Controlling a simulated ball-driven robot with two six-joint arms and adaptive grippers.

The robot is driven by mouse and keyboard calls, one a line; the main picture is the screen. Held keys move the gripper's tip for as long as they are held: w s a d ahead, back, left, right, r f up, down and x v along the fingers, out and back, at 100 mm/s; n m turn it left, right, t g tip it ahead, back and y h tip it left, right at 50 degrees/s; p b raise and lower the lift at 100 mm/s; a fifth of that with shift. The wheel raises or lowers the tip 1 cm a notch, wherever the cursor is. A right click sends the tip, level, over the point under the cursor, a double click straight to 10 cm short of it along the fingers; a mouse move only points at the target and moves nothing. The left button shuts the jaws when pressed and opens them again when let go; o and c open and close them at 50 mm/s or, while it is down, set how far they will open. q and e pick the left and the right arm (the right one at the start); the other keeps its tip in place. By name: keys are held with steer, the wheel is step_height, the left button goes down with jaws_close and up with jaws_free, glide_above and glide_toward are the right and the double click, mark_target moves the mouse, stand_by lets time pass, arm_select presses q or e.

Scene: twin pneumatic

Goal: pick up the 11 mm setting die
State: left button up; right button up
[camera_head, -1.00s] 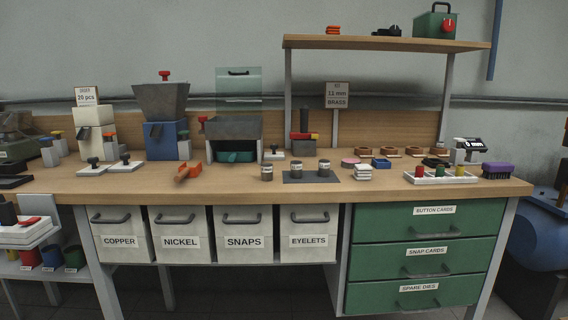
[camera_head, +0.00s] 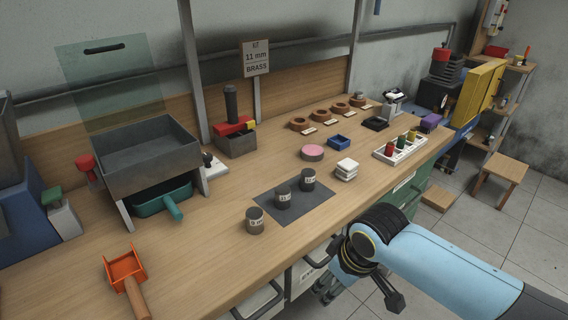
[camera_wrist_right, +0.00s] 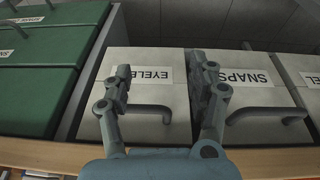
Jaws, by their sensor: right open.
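Three small dark grey cylindrical dies with white labels stand at the bench's front in the head view. The left die (camera_head: 255,220) is on the wood beside the dark mat (camera_head: 264,191); the middle die (camera_head: 283,197) and the right die (camera_head: 308,180) stand on the mat. The labels are too small to read surely, so I cannot tell which is 11 mm. My right gripper (camera_head: 326,287) is below the bench's front edge, apart from the dies. In the right wrist view its open, empty fingers (camera_wrist_right: 160,75) face the eyelets and snaps bins. My left gripper is out of view.
An orange scoop (camera_head: 124,268) lies at front left. The eyelets bin (camera_wrist_right: 137,120) is under the bench.

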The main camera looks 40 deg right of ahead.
steer(key=w+a+r+n+p, duration=0.1)
steer(key=w+r+p, duration=0.1)
steer(key=r, duration=0.7)
steer(key=w+a+r+p, duration=0.1)
steer(key=r+p, duration=0.1)
steer(key=r, duration=0.7)
steer(key=n+t+y, duration=0.1)
steer(key=n+y, duration=0.1)
glide_toward(283, 189)
steer(key=x, duration=0.4)
steer(key=shift+s+d+f, duration=0.15)
steer(key=shift+f, duration=0.25)
steer(key=x, duration=0.5)
steer(key=shift+w+a+f+p, duration=0.2)
steer(key=shift+w+a+p, duration=0.05)
steer(key=shift+w+p, duration=0.2)
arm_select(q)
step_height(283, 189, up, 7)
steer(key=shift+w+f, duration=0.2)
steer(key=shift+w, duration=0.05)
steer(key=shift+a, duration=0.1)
arm_select(e)
steer(key=shift+c, duration=0.3)
jaws_close()
